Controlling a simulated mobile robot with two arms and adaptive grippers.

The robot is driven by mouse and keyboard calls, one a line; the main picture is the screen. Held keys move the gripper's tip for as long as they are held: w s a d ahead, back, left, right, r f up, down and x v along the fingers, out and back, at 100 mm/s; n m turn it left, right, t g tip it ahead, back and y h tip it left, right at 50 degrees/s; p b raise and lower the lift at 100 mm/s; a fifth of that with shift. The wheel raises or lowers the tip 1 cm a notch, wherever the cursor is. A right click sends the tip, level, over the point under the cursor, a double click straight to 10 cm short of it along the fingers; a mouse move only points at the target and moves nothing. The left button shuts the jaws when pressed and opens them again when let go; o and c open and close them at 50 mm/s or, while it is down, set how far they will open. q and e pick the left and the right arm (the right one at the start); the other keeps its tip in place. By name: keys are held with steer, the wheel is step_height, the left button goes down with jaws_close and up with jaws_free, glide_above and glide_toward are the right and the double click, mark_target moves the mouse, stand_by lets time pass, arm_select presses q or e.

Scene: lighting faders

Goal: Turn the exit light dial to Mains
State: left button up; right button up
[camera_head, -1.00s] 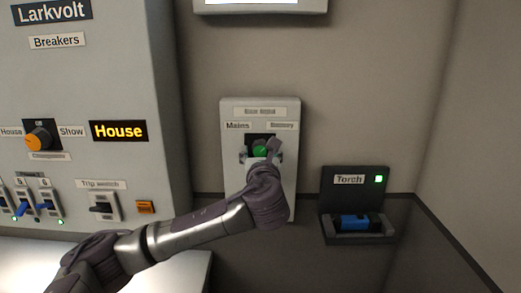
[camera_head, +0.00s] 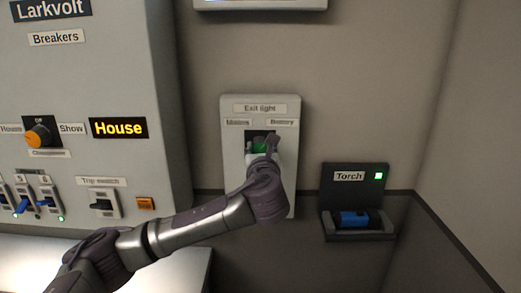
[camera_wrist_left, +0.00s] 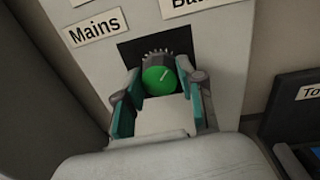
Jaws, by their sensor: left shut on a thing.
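The exit light dial is a green round knob with a dark toothed rim on a pale wall panel (camera_head: 235,180). The panel is labelled Exit light, with Mains (camera_head: 237,122) at upper left and Battery (camera_head: 282,122) at upper right. The dial (camera_wrist_left: 160,78) shows in the left wrist view; its short white mark points up and right, towards the Battery side. My left gripper (camera_head: 262,147) is shut on the dial, one finger on each side; in the left wrist view the fingers (camera_wrist_left: 158,100) flank it. In the head view the gripper partly hides the dial. My right gripper is not in view.
A grey breaker cabinet (camera_head: 130,70) stands at left with an orange dial (camera_head: 40,133), switches and a lit House display (camera_head: 118,128). A torch (camera_head: 355,219) lies in an open dark case at lower right.

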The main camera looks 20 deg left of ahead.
arm_select(q)
steer(key=n, duration=0.4)
steer(key=shift+p, duration=0.35)
steer(key=n, duration=0.4)
steer(key=shift+n+g+h, duration=0.3)
steer(key=n, duration=0.4)
steer(key=shift+a+h+p, duration=0.1)
steer(key=shift+h+p, duration=0.2)
steer(key=shift+p, duration=0.1)
steer(key=shift+n, duration=2)
steer(key=o, duration=1.1)
steer(key=shift+s, duration=0.1)
steer(key=shift+o, duration=0.2)
